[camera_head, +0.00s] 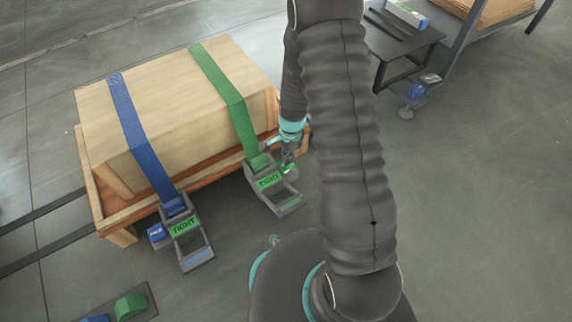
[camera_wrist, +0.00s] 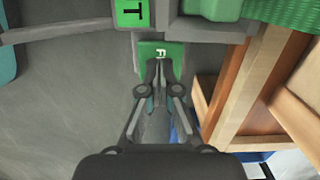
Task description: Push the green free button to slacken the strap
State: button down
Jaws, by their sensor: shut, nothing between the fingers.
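The green strap (camera_head: 227,85) runs over a wooden crate down to a grey ratchet (camera_head: 289,206) whose green display (camera_head: 269,180) reads TIGHT. The green free button (camera_head: 291,170) sticks out at the ratchet's right side. In the wrist view the green free button (camera_wrist: 174,50) shows a letter F, just ahead of my fingertips. My gripper (camera_wrist: 160,64) is shut and empty, and its tips overlap the button's near edge in the picture. I cannot tell whether they touch it. In the head view my gripper (camera_head: 287,158) is at the button, partly hidden by my arm.
A blue strap (camera_head: 134,125) leads to a second ratchet (camera_head: 197,256), also reading TIGHT, with a blue button (camera_head: 156,233). The crate (camera_head: 160,108) sits on a wooden pallet (camera_head: 112,217) beside my gripper. A dark table (camera_head: 407,45) stands at the back right. Floor at right is clear.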

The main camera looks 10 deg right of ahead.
jog(key=shift+f+b, duration=0.45)
jog(key=shift+f, duration=0.4)
jog(key=shift+w+d+r+p, duration=0.15)
jog(key=shift+w+d, duration=0.05)
jog(key=shift+d, duration=0.25)
jog(key=shift+w+d+r+p, duration=0.15)
jog(key=shift+d+r, duration=0.05)
jog(key=shift+d, duration=0.3)
jog(key=shift+w+d+r+p, duration=0.15)
jog(key=shift+w+d, duration=0.05)
jog(key=shift+d, duration=0.25)
notch_tip(320, 180, up, 12)
jog(key=d, duration=0.1)
jog(key=shift+w, duration=0.25)
